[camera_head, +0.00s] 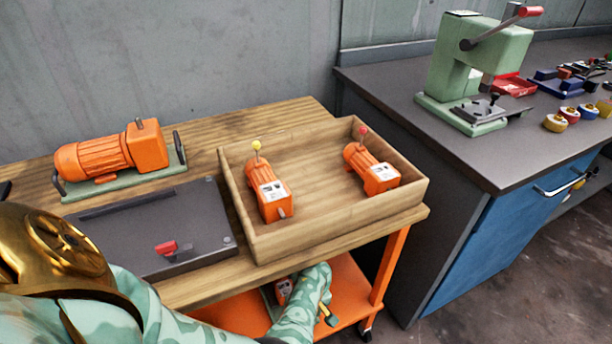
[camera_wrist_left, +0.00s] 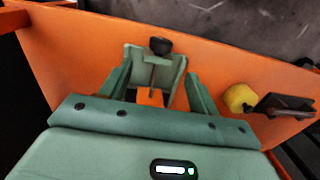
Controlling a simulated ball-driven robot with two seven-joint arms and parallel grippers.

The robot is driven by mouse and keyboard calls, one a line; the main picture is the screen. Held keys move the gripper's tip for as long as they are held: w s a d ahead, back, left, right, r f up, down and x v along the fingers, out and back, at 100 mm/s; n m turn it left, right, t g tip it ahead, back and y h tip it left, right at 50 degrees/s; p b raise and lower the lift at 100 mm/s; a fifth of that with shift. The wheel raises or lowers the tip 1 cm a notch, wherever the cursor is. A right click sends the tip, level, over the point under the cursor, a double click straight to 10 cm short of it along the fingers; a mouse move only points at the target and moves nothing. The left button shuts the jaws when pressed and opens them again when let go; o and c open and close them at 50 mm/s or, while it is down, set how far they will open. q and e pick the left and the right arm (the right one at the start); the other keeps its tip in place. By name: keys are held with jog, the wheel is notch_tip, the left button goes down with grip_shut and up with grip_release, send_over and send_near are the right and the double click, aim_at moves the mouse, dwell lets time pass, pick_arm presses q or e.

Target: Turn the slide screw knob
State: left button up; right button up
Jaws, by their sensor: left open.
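On the orange lower shelf (camera_wrist_left: 75,70), in the left wrist view, a green bracket (camera_wrist_left: 177,68) carries a black knob (camera_wrist_left: 160,45) on a thin stem. I cannot tell for sure that this is the slide screw knob. An orange block (camera_wrist_left: 150,97) shows below it. My left gripper (camera_wrist_left: 157,88) is open, its green fingers on either side of the block and the stem as seen here; contact cannot be told. A yellow knob (camera_wrist_left: 240,97) with a dark part beside it lies to the right. In the head view my left arm hides most of this. My right gripper is not in view.
On the wooden cart top stand an orange motor (camera_head: 95,158), a dark case (camera_head: 150,235) with a red latch, and a wooden tray (camera_head: 335,225) holding two small orange motors. A grey workbench (camera_head: 410,110) with a green press (camera_head: 470,75) stands to the right.

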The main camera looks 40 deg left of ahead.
pick_arm(q)
jog(key=f+b, duration=0.1)
jog(key=f, duration=0.1)
jog(key=f+b, duration=0.2)
jog(key=f, duration=0.1)
jog(key=s+f+b, duration=0.1)
jog(key=f, duration=0.2)
jog(key=shift+a+f+b, duration=0.15)
jog(key=shift+f+b, duration=0.1)
jog(key=shift+b, duration=0.15)
jog(key=shift+f+b, duration=0.65)
jog(key=shift+f, duration=0.45)
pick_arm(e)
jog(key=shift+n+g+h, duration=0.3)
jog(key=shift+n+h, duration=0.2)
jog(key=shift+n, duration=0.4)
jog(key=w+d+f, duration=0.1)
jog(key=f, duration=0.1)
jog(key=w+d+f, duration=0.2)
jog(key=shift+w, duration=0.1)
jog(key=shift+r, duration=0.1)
